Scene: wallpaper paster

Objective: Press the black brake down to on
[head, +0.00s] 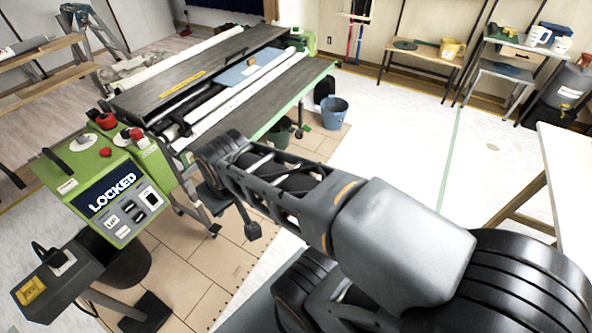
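The green machine head (104,178) stands at the left with a dark display reading "LOCKED" on its panel. Small black switches (132,211) sit below the display. A black lever (58,161) sticks up from its top left corner, and another black handle (42,251) is on the grey box at the lower left. I cannot tell which of these is the brake. My gripper (233,215) hangs to the right of the machine head, apart from it. Its two dark fingers look spread, with nothing seen between them.
Red knobs (136,133) stand on the machine's top. The long paster table (205,75) runs back behind it. A blue bucket (334,112) stands on the floor beyond my arm. A white table (570,165) is at the right. Tan floor tiles lie clear between gripper and machine.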

